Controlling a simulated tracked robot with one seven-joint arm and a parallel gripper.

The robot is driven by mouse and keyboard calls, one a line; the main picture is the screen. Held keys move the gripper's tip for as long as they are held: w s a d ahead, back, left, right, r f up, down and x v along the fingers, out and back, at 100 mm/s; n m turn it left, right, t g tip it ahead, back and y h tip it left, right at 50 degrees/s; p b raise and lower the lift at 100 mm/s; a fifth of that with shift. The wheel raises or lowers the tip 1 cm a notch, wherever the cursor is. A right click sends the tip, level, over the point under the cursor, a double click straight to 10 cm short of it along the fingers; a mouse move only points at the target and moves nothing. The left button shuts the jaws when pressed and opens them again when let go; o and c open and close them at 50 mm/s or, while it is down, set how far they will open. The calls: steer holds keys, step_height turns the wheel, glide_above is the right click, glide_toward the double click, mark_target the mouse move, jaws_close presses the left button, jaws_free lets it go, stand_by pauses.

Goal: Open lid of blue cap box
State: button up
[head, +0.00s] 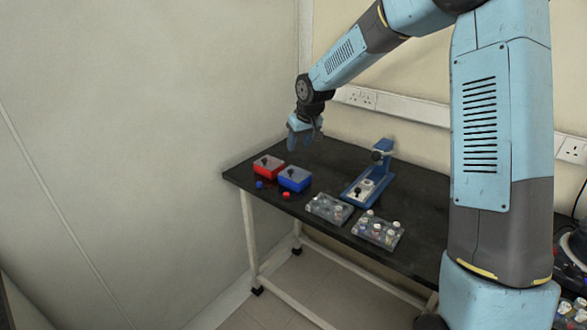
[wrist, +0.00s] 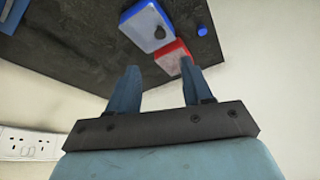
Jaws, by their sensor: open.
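The blue cap box (head: 294,179) stands on the black table, with a pale lid closed on top and a dark knob on the lid. It also shows in the wrist view (wrist: 136,32), near the top. The red box (head: 268,169) stands just to its left, also with a pale lid and dark knob; in the wrist view (wrist: 166,63) it lies between the fingertips and the blue box. My gripper (head: 304,133) is above the back of the table, over and behind the boxes. In the wrist view my gripper (wrist: 160,75) has its fingers apart with nothing between them.
Loose blue (head: 259,184) and red (head: 286,195) caps lie in front of the boxes. A blue device (head: 358,190) stands to the right, with two clear vial racks (head: 330,208) (head: 377,230) in front. Walls (head: 150,120) close off the left and back.

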mark_target(290, 170)
steer(key=x, duration=1.3)
steer(key=shift+w+a+f, duration=0.1)
steer(key=shift+w+f, duration=0.1)
steer(key=shift+f, duration=0.1)
jaws_close()
